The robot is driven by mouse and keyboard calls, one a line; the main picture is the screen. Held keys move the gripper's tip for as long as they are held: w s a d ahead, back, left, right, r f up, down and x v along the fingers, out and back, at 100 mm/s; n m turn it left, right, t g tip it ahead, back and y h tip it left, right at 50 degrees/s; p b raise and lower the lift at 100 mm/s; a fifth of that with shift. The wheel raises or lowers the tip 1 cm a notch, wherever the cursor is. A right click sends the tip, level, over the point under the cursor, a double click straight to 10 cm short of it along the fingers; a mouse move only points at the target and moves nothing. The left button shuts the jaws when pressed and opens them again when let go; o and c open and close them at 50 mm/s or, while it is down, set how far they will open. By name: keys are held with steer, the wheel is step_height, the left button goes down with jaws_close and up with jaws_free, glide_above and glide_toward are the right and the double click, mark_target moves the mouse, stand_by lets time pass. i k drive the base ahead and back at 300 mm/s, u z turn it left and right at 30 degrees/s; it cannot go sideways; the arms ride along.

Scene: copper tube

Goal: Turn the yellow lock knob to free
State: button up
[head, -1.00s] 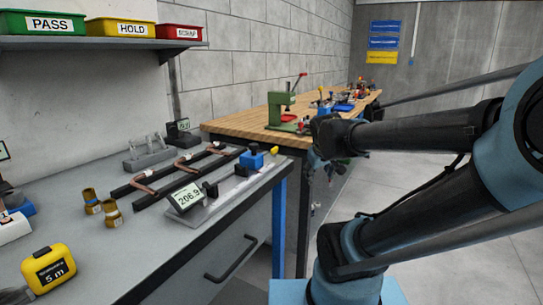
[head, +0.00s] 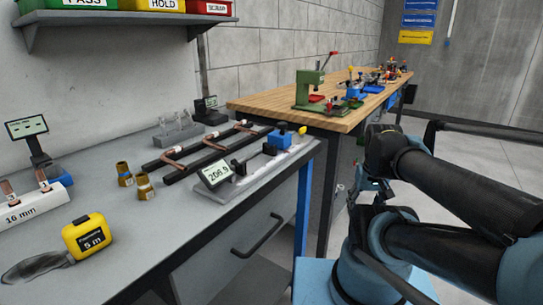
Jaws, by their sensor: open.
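The yellow lock knob (head: 302,130) is a small yellow tip beside a blue block (head: 279,139) at the right end of a grey measuring fixture (head: 255,170). The fixture lies along the right edge of the grey bench and has a display (head: 215,173) reading 206.9. My gripper (head: 368,188) hangs to the right of the bench, clear of the knob and touching nothing that I can see. It is small and dark in this view, and its fingers are partly lost against my arm.
The grey bench (head: 110,235) also bears two brass fittings (head: 134,181), copper tubes on black rails (head: 202,148), a yellow 5 m tape measure (head: 89,236) and a 16 mm block (head: 30,206). A wooden bench (head: 270,104) with a green press (head: 308,88) stands behind. Floor is clear at the right.

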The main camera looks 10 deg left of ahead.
mark_target(301, 132)
steer(key=u, duration=0.6)
steer(key=k, duration=1.4)
steer(key=z, duration=0.75)
steer(key=i, duration=1)
